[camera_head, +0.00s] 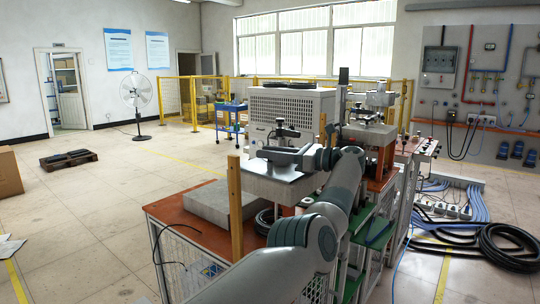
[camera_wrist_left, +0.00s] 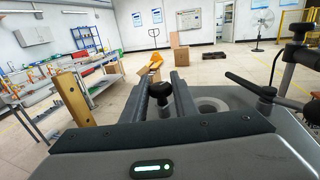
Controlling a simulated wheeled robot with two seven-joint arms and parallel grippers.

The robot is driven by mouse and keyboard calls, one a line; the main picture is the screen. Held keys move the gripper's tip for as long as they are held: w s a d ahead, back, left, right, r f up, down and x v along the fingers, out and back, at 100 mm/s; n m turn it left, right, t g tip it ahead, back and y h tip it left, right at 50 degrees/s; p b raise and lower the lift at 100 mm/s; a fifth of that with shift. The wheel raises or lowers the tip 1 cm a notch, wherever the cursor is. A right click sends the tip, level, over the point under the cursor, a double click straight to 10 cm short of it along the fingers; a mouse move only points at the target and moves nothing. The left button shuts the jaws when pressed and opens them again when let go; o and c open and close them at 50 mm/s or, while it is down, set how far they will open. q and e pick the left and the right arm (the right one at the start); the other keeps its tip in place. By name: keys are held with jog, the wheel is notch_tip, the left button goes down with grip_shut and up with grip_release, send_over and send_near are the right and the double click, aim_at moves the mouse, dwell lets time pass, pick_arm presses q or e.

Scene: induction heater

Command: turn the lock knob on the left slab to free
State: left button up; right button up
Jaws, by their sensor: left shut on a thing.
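My left gripper (camera_head: 266,151) reaches across the metal slab (camera_head: 266,187) in the head view, its fingers pointing left. In the left wrist view, a black round-topped lock knob (camera_wrist_left: 160,92) sits between the two dark fingers of the left gripper (camera_wrist_left: 162,85), which is shut on it. The head view is too small to show the knob's angle, and the gripper partly covers it. My right gripper is out of view.
A grey block (camera_head: 206,203) lies on the orange tabletop (camera_head: 172,212), with an upright wooden post (camera_head: 235,205) close by. A white ribbed machine (camera_head: 290,108) stands behind. Another clamp fixture (camera_head: 370,115) is at the right. Open floor lies to the left.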

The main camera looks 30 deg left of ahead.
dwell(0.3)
pick_arm(q)
jog(key=o, duration=1)
jog(key=shift+d, duration=0.15)
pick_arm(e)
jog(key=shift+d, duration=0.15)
